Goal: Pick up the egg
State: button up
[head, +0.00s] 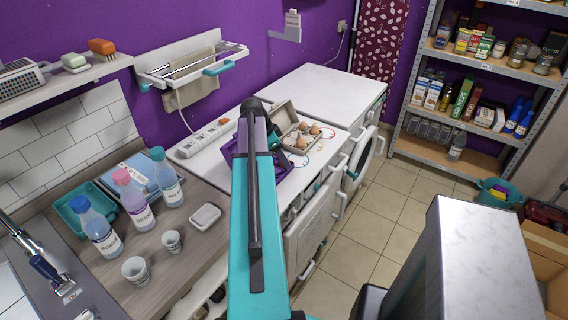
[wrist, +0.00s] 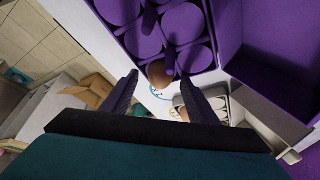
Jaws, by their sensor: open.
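A brown egg (wrist: 158,74) shows between the fingertips in the wrist view, at the edge of a purple tray with round cups (wrist: 188,23). My gripper (wrist: 159,80) is open, with a finger on either side of this egg in the picture; I see no contact. In the head view an open egg carton (head: 282,114) holds several brown eggs (head: 314,130) on the white counter. The purple tray (head: 228,153) is beside it, partly hidden by my arm. My fingertips are hidden there.
A white power strip (head: 203,139) lies left of the tray. Bottles (head: 133,200) and cups (head: 136,270) stand on the left counter. A wall rack (head: 192,66) hangs behind. The white top (head: 320,88) beyond the carton is clear.

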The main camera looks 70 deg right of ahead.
jog(key=c, duration=1.1)
jog(key=shift+r, duration=0.15)
jog(key=shift+r+b, duration=0.9)
jog(key=shift+r, duration=0.75)
jog(key=shift+c, duration=0.2)
jog(key=s+a+r+b, duration=0.1)
jog(key=s+a+b, duration=0.2)
jog(key=s+a, duration=0.4)
jog(key=shift+s+a+r+b, duration=0.2)
jog(key=shift+s+b, duration=0.2)
jog(key=shift+s, duration=3.25)
